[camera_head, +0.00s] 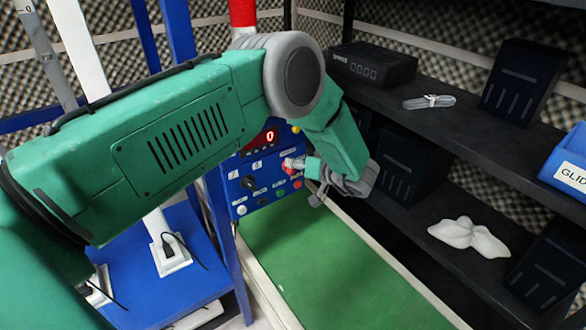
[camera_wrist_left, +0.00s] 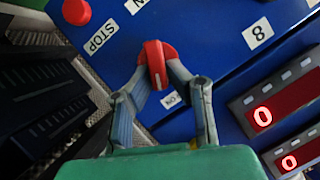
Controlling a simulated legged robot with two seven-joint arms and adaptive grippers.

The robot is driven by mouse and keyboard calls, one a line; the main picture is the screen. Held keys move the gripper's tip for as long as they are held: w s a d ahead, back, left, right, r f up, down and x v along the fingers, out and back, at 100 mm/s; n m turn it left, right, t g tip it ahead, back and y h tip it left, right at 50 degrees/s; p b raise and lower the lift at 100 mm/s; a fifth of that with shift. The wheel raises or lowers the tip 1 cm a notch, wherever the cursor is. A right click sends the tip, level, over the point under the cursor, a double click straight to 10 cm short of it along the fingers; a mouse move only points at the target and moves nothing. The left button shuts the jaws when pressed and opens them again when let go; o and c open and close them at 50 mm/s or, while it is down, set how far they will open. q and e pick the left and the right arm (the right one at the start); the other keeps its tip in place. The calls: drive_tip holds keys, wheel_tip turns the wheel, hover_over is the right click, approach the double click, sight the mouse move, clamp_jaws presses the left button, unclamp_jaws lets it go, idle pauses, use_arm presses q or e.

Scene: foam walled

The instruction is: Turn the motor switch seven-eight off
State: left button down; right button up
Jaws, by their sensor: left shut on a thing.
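A blue control panel (camera_head: 262,172) stands behind my left arm in the head view. Its red rotary switch knob (camera_wrist_left: 155,62) shows in the left wrist view, near a small ON label (camera_wrist_left: 172,99) and a label reading 8 (camera_wrist_left: 258,34). My left gripper (camera_wrist_left: 158,74) is shut on this red knob, with one finger on each side. In the head view the left gripper (camera_head: 302,168) reaches the panel's right side, and the hand partly hides the knob. My right gripper is in neither view.
A red button (camera_wrist_left: 76,11) and a STOP label (camera_wrist_left: 101,38) are near the knob. Red displays (camera_wrist_left: 270,112) read 0. A green conveyor belt (camera_head: 325,262) runs below the panel. A dark shelf (camera_head: 452,112) with boxes and a blue bin (camera_head: 570,150) stand at the right.

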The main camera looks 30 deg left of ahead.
use_arm(q)
drive_tip(key=m+b, duration=0.1)
drive_tip(key=g+b, duration=0.1)
drive_tip(key=f+m+y+b, duration=0.1)
drive_tip(key=shift+w+d+m, duration=0.25)
drive_tip(key=shift+d+m, duration=0.05)
drive_tip(key=shift+d, duration=0.05)
drive_tip(key=shift+w+d+f+m+g+y+b, duration=0.2)
drive_tip(key=shift+m+y+b, duration=0.35)
drive_tip(key=shift+m+b, duration=0.65)
drive_tip(key=shift+s+a+f+m+g+y+b, duration=0.1)
drive_tip(key=shift+m+g+y+b, duration=0.35)
drive_tip(key=shift+m+b, duration=0.7)
drive_tip(key=shift+w+d+f+m+g+y+b, duration=0.15)
drive_tip(key=shift+m+y+b, duration=0.45)
drive_tip(key=shift+m+b, duration=0.6)
drive_tip(key=shift+s+m, duration=0.1)
drive_tip(key=shift+m, duration=0.15)
drive_tip(key=c, duration=1.6)
unclamp_jaws()
drive_tip(key=shift+o, duration=0.2)
drive_tip(key=shift+w, duration=0.2)
drive_tip(key=shift+s+r, duration=0.1)
